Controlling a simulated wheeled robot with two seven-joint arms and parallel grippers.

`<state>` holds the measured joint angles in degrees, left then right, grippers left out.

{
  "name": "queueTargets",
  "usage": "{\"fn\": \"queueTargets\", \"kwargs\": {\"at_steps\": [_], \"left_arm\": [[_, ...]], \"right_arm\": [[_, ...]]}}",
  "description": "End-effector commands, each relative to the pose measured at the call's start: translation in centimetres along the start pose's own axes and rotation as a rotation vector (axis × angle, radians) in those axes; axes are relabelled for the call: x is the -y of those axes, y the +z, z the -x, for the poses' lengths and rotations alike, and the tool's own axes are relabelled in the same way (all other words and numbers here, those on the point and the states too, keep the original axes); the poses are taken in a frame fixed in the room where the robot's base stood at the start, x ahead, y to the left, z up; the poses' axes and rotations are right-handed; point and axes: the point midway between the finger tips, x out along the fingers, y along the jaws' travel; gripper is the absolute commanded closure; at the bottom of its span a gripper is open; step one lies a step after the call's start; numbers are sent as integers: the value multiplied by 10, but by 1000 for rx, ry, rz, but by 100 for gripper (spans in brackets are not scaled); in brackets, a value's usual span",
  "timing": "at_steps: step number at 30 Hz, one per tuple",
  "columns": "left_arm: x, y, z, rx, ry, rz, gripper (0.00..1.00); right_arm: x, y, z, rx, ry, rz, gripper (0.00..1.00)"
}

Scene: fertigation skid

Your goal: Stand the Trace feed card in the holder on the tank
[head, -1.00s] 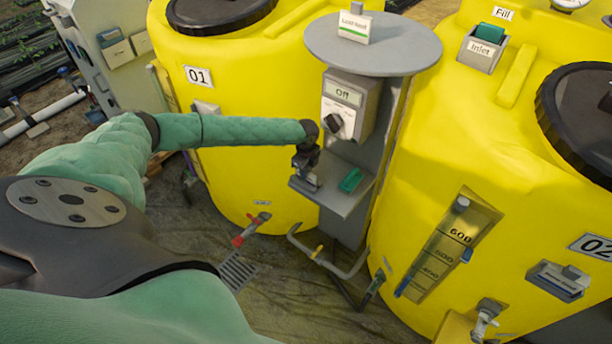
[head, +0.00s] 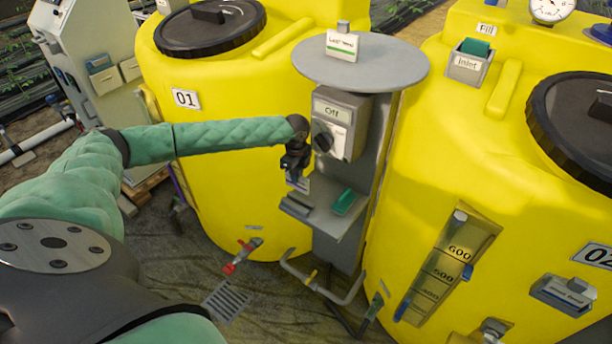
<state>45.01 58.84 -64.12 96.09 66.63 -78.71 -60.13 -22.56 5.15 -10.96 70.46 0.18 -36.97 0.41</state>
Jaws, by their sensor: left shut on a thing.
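My left gripper (head: 296,168) is at the grey stand between the two yellow tanks, just above its small shelf (head: 325,221). It is shut on a small pale, purplish card-like piece (head: 298,183), mostly hidden by the fingers; its text cannot be read. A grey slotted block (head: 297,205) sits on the shelf just below it. A grey holder with a white label (head: 565,292) is on the front of tank 02 (head: 440,150), at the right; its lettering is too small to read. My right gripper is not in view.
A control box (head: 341,124) reading "Off" stands right beside my gripper, under a round grey top (head: 395,68) bearing a small label stand (head: 343,46). A green piece (head: 344,202) lies on the shelf. An "Inlet" holder (head: 467,66) is on tank 02.

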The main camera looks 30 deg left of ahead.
Motion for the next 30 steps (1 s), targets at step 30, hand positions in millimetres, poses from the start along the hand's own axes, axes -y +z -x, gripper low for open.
{"fn": "queueTargets", "kwargs": {"at_steps": [30], "left_arm": [[-16,-3,13,0,0,893,100]], "right_arm": [[1,-3,7,30,-2,-4,64]]}}
